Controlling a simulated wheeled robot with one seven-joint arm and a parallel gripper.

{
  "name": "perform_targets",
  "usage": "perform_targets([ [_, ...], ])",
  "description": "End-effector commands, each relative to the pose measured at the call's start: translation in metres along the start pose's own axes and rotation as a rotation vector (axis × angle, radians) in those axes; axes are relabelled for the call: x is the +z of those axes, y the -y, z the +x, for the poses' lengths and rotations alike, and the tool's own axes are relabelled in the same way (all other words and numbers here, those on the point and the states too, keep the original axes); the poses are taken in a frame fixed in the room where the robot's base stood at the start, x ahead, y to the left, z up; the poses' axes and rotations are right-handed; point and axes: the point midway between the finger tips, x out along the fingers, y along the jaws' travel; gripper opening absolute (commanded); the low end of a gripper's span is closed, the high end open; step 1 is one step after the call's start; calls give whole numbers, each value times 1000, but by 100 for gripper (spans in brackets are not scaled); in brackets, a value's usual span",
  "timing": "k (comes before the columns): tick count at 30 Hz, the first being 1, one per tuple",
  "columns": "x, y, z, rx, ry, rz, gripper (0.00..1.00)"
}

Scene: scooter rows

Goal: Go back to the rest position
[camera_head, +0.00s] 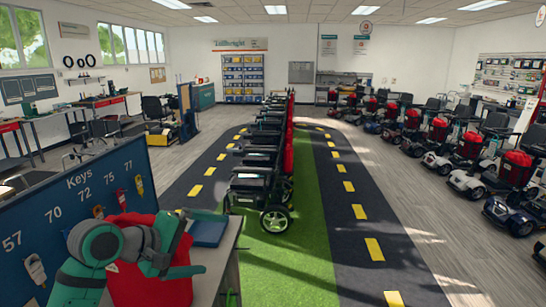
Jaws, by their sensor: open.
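My green and grey arm is folded low at the left, in front of a red bag-like thing (150,287) by the key board. My gripper (188,269) is at the right end of the arm, over the red thing's right side. It is small and partly merged with the arm, and I see nothing held in it. Whether it touches the red thing I cannot tell.
A blue key board (75,215) with numbers and several hanging keys stands at the left. A blue box (208,230) lies on the counter beside it. Scooters (470,180) stand along the right. The dark lane (350,235) is clear.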

Motion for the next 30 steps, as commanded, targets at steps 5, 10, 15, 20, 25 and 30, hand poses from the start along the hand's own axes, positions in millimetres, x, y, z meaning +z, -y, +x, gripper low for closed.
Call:
perform_targets([
  [5,18,-6,49,168,-11,33,100],
  [10,35,-6,86,303,-51,51,100],
  [15,53,2,117,413,-112,56,100],
  [20,72,17,142,488,-184,51,100],
  [25,95,42,164,534,-273,44,100],
  [30,122,75,180,544,-369,40,100],
])
